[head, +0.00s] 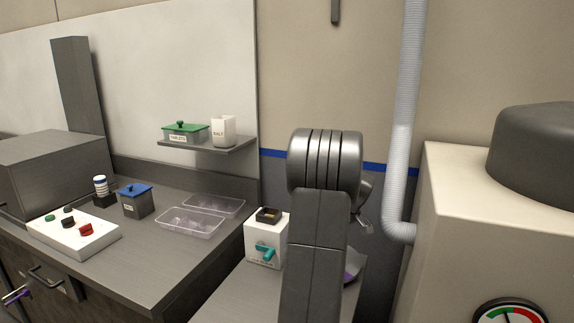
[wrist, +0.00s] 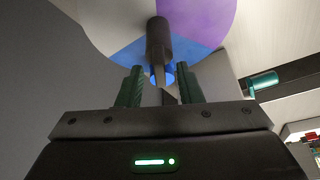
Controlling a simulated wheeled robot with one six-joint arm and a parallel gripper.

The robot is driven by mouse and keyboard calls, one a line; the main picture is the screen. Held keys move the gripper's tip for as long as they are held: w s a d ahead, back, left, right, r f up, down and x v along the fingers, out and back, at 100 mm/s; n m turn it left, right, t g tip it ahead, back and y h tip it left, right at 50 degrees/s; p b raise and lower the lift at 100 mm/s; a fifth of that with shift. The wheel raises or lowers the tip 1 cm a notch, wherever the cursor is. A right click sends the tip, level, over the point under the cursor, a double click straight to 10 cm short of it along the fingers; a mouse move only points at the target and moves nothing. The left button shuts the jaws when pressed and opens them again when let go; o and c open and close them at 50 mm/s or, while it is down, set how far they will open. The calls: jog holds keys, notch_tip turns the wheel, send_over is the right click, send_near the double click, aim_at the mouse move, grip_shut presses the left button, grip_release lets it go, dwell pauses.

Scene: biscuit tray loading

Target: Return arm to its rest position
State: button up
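My arm stands upright in the middle of the head view and hides most of my gripper. In the wrist view my gripper (wrist: 159,90) shows two dark green fingers standing apart, with no object clearly held between them. Beyond the fingertips is a round disc (wrist: 200,18) with purple, blue and pale sectors. A dark cylindrical post (wrist: 158,40) with a pale pointed tip stands in front of the disc; I cannot tell whether the fingers touch it. In the head view a purple edge of the disc (head: 351,266) shows right of my arm.
A white box (head: 254,242) with a teal handle stands close left of my arm. Clear trays (head: 190,222), a blue-lidded container (head: 135,203) and a button box (head: 75,235) are on the left counter. A large cream machine (head: 455,215) and a pipe (head: 404,120) bound the right.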

jog(key=v, duration=1.4)
jog(key=x, duration=1.3)
jog(key=shift+f, duration=0.25)
jog(key=shift+w+a+f, duration=0.1)
jog(key=shift+w+f, duration=0.05)
jog(key=shift+f, duration=0.05)
jog(key=shift+a+r+m+t+h+p, duration=0.1)
jog(key=shift+m+t+h+p, duration=0.3)
jog(key=shift+m, duration=0.8)
jog(key=m+h+p, duration=0.1)
jog(key=m, duration=0.2)
jog(key=shift+a+m+h, duration=0.15)
jog(key=shift+m+h, duration=0.95)
jog(key=shift+m, duration=1.4)
